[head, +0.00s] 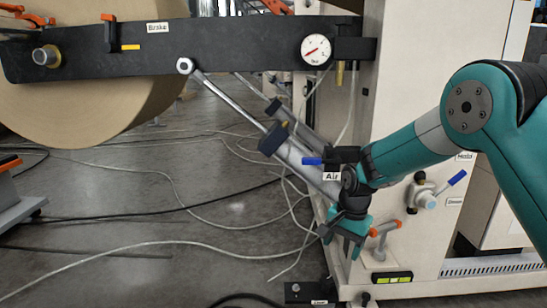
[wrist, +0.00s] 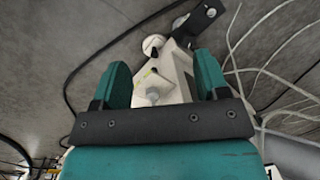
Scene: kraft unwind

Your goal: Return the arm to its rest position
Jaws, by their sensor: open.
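My gripper (head: 344,243) hangs at the end of my teal arm, low in front of the cream machine cabinet. It points down, open, with nothing between its fingers. In the wrist view my gripper (wrist: 162,78) shows two teal fingers spread apart, with a pale machine part and the grey floor beyond them.
The Hold valve (head: 426,194) has a raised blue handle. A spirit level (head: 392,277) and a black floor block (head: 310,292) are below. The brake arm (head: 240,44), gauge (head: 315,49) and kraft roll (head: 85,105) are above left. Cables (head: 175,185) cross the floor.

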